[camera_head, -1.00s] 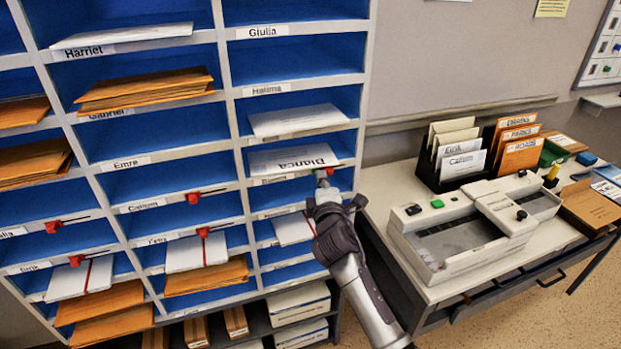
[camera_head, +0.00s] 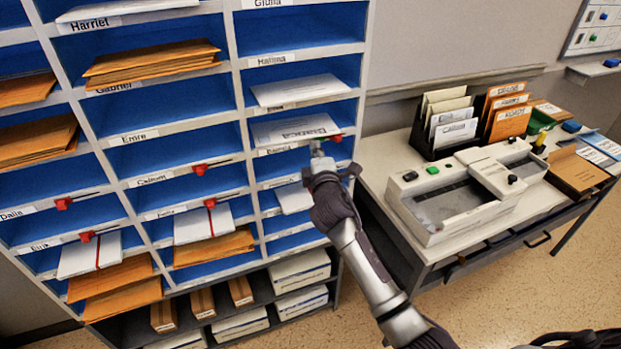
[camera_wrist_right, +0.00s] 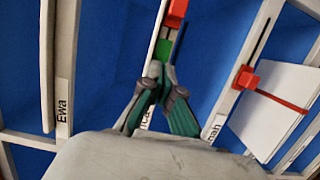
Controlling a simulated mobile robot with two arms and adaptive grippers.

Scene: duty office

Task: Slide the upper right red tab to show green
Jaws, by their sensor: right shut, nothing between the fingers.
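The upper right red tab (camera_head: 337,138) sits near the right end of the shelf edge under the Bianca slot in the head view. In the right wrist view the red tab (camera_wrist_right: 176,10) is at the top, with a green patch (camera_wrist_right: 163,48) showing below it. My right gripper (camera_head: 317,150) is at that shelf edge, left of the tab. In the right wrist view its fingertips (camera_wrist_right: 163,70) are together and empty, close to the green patch and apart from the red tab. Whether they touch the edge is unclear. My left gripper is out of view.
Other red tabs sit lower left, including one under the middle column (camera_head: 200,169). White envelopes (camera_head: 295,129) lie in the Bianca slot above my gripper. A desk (camera_head: 395,160) with a grey machine (camera_head: 440,212) and a letter sorter (camera_head: 430,140) stands right of the shelves.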

